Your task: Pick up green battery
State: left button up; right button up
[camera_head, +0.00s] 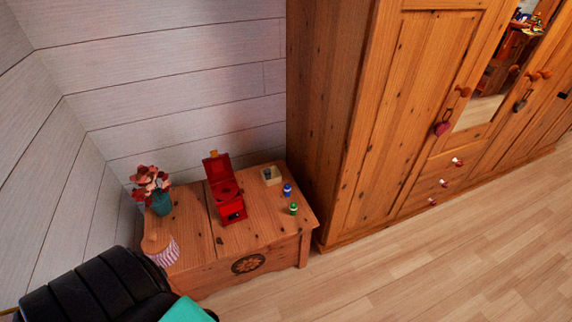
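In the head view a small green object (293,208), which looks like the green battery, stands upright near the right front edge of the low wooden chest (187,242). A similar blue one (287,190) stands just behind it. A small open light-wood box (271,176) sits behind both, with something dark in it. Neither of my grippers shows in this view.
On the chest are a red box with a raised lid (225,190), a flower pot (161,202) and a striped item (163,250). A tall wardrobe (390,120) stands right. A black padded seat (90,290) is front left. Floor at right is clear.

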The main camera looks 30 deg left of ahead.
aim_at(293, 206)
jog(key=i+l, duration=0.15)
jog(key=i, duration=0.4)
jog(key=i+u, duration=0.15)
jog(key=u, duration=0.3)
jog(key=i+l+u, duration=0.15)
jog(key=u, duration=0.3)
jog(key=i+l+u, duration=0.1)
jog(key=u, duration=0.35)
jog(key=l, duration=0.1)
